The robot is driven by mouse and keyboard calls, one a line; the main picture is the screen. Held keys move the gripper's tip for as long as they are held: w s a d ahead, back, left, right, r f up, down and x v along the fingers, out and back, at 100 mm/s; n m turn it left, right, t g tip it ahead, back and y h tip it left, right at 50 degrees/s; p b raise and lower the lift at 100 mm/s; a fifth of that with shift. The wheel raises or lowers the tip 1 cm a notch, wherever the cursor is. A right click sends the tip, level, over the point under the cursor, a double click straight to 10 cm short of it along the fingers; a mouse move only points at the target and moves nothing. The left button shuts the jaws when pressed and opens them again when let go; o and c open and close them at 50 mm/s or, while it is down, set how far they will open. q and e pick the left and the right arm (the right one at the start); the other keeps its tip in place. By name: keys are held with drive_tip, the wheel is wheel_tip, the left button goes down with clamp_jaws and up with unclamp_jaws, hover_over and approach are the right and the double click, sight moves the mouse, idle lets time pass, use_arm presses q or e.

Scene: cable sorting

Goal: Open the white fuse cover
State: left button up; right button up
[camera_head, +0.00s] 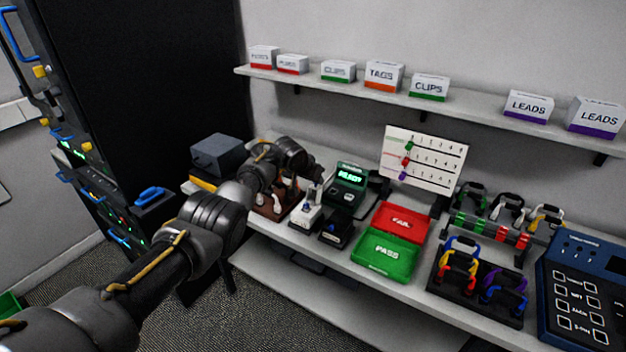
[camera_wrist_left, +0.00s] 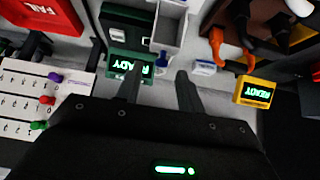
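A small white unit (camera_head: 304,218) stands on the bench in the head view, with a pale upright part at its back. In the left wrist view a pale grey-white box (camera_wrist_left: 171,24) with raised walls lies just beyond my fingertips; it looks like the same unit. I cannot tell for sure which part is the fuse cover, or whether it is open. My left gripper (camera_wrist_left: 158,76) is open, with nothing seen between its fingers. In the head view it hangs above the bench behind the white unit, its fingers mostly unclear. My right gripper is not in view.
A green tester (camera_head: 349,185) reading READY stands close by. A black unit (camera_head: 337,231), the red FAIL tray (camera_head: 399,222) and green PASS tray (camera_head: 385,256) lie to the right. A yellow READY device (camera_wrist_left: 255,92) shows in the wrist view. A shelf of boxes runs above.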

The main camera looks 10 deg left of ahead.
use_arm(q)
drive_tip(key=shift+s+a+f, duration=0.1)
drive_tip(key=shift+a+f, duration=0.05)
drive_tip(key=p+v, duration=0.2)
drive_tip(key=v, duration=0.9)
drive_tip(key=shift+c, duration=0.2)
